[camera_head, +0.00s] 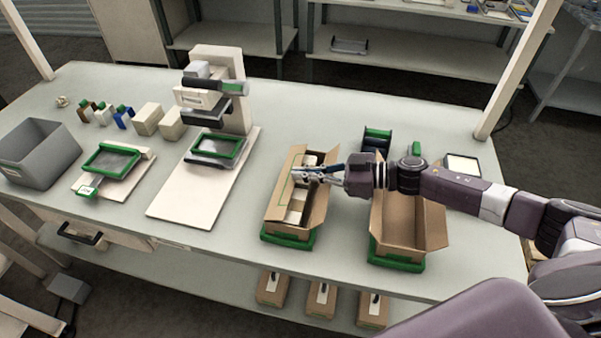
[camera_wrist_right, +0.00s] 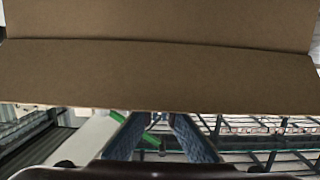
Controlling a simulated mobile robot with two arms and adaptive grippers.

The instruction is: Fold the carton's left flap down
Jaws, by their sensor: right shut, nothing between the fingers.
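A brown open carton (camera_head: 319,212) stands in a green-edged holder (camera_head: 289,241) at the middle front of the table, with whitish items inside. Its left flap (camera_head: 281,184) shows as a brown strip along the left side; I cannot tell its exact angle. Its right flap leans out to the right. My right gripper (camera_head: 300,172) is shut and empty over the carton's far part. In the right wrist view, a creased cardboard panel (camera_wrist_right: 160,75) fills the upper half, just beyond the shut fingertips (camera_wrist_right: 157,118); contact cannot be told. My left gripper is not in view.
A second open, empty-looking carton (camera_head: 408,215) stands to the right, under my right arm. A white press-like machine (camera_head: 225,95) stands to the left, with a grey bin (camera_head: 38,152) and several small boxes further left. A dark roll holder (camera_head: 376,140) stands behind.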

